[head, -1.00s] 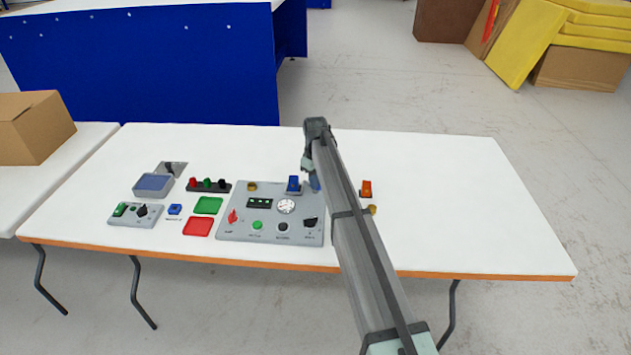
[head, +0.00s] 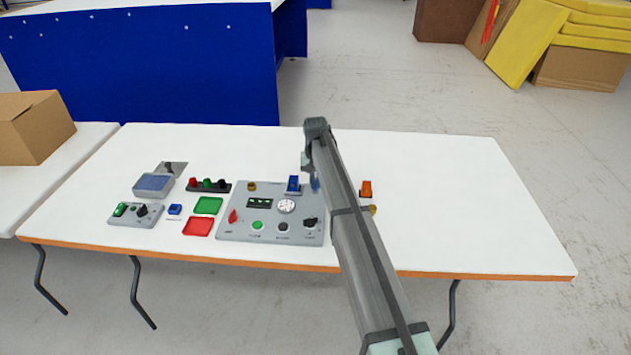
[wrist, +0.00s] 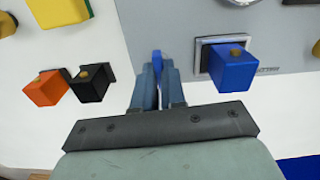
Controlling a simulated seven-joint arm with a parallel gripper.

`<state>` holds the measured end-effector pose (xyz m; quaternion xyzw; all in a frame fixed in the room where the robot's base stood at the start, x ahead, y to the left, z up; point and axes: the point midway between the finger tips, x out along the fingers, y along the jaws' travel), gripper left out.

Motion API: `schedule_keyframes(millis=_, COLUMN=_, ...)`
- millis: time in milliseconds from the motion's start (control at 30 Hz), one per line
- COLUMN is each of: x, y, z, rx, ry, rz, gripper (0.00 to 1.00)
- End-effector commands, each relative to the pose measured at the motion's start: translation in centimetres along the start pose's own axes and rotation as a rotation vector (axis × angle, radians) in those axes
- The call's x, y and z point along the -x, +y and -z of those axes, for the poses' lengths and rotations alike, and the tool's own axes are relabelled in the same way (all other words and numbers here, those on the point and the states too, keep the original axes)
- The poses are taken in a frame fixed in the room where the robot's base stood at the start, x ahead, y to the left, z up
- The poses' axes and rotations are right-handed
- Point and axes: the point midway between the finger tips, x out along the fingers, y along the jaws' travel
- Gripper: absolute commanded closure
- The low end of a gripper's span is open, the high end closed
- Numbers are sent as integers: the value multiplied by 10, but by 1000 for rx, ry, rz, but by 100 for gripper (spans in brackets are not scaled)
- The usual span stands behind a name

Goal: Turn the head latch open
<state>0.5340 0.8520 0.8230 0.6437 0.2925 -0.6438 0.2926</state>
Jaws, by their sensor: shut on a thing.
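My gripper (wrist: 157,88) points at the white table beside the right edge of the grey panel. Its two fingers are close together on a narrow bright blue piece (wrist: 157,59), which looks like the handle of the head latch. Only its tip shows beyond the fingers; its base and its angle are hidden. In the head view my gripper (head: 314,182) is partly hidden behind my own arm. A separate blue block on a silver mount (wrist: 232,65) sits on the panel to the right of my fingers, apart from them.
The grey control panel (head: 240,228) carries a gauge, knobs and buttons. In the wrist view, orange (wrist: 46,88) and black (wrist: 91,83) blocks stand left of my fingers, with a yellow part (wrist: 58,10) beyond. The table's right side (head: 480,220) is clear.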

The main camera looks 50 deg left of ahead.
Motion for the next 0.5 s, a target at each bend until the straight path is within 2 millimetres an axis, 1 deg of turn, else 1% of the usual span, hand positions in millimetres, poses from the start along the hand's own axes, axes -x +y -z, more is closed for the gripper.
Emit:
schedule_keyframes(millis=200, x=0, y=0, z=0, rx=-64, ry=0, rz=0, gripper=100)
schedule_keyframes(millis=500, x=0, y=0, z=0, rx=-86, ry=0, rz=0, gripper=100)
